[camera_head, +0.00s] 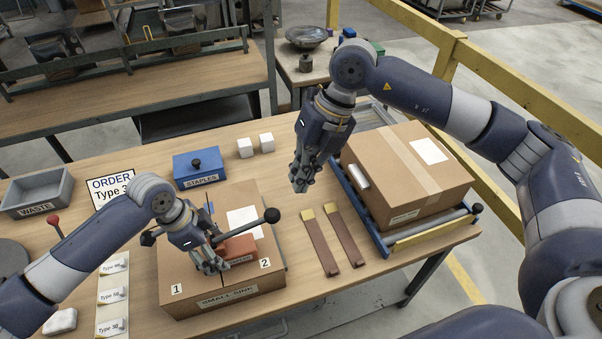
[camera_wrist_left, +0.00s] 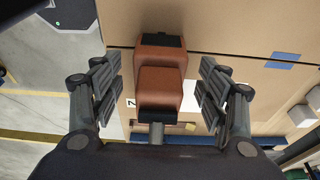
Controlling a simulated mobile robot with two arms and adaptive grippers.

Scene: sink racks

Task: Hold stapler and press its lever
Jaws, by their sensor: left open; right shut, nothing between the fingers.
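The orange-brown stapler (camera_head: 240,248) sits on top of the small sink carton (camera_head: 185,288), near the numbers 1 and 2. Its lever rod ends in a black ball (camera_head: 271,215) that sticks out up and right. My left gripper (camera_head: 211,265) is open and low over the stapler, partly hiding it. In the left wrist view the stapler (camera_wrist_left: 160,85) lies between the two spread fingers, with a gap visible on each side. My right gripper (camera_head: 300,183) is shut and empty, hanging above the table right of the stapler.
A blue staples box (camera_head: 199,168) and two white cubes (camera_head: 255,146) stand behind. Two brown strips (camera_head: 330,242) lie to the right. A large carton (camera_head: 405,175) rests on a roller rack (camera_head: 430,235). A waste tray (camera_head: 38,193) is at the left.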

